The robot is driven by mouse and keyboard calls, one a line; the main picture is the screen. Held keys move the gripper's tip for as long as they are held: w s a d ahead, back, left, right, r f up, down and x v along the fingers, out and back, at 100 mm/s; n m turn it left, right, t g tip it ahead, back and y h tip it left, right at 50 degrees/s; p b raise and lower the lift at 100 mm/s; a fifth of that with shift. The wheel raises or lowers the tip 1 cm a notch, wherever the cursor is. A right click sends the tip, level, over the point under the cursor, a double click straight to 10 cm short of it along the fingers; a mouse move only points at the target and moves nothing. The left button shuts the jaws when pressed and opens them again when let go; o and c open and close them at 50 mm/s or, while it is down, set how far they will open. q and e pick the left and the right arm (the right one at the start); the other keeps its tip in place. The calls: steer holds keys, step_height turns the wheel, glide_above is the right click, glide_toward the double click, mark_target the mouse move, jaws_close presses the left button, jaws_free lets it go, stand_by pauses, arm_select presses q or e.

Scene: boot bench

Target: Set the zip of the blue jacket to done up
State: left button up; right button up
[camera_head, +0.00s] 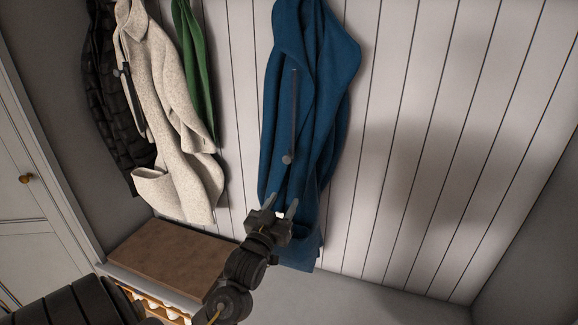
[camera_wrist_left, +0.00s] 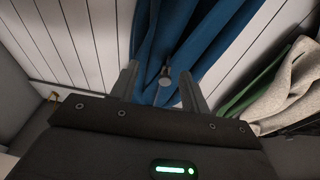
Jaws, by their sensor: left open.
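The blue jacket (camera_head: 307,110) hangs against the panelled wall in the head view. Its zip shows as a grey strip (camera_head: 294,110) down the front, with a round grey pull (camera_head: 287,159) at the strip's lower end. My left gripper (camera_head: 282,205) is open and empty in front of the lower jacket, below the pull. In the left wrist view the blue jacket (camera_wrist_left: 190,35) hangs ahead, and the pull (camera_wrist_left: 165,78) shows between the two spread fingers (camera_wrist_left: 160,85), apart from both. My right gripper is not in view.
A cream coat (camera_head: 172,120), a green garment (camera_head: 196,70) and a black quilted jacket (camera_head: 108,90) hang to the left. A brown-topped bench (camera_head: 170,250) stands below them. The wall right of the blue jacket is clear.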

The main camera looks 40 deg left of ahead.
arm_select(q)
steer(key=t+y, duration=0.2)
glide_toward(286, 162)
steer(key=w+r, duration=0.1)
steer(key=shift+n, duration=0.4)
steer(key=p+x, duration=0.3)
steer(key=x, duration=0.7)
steer(key=shift+w+a+p, duration=0.15)
steer(key=shift+a+p, duration=0.1)
steer(key=shift+p, duration=0.15)
steer(key=shift+w+a, duration=0.15)
steer(key=shift+w, duration=0.3)
jaws_close()
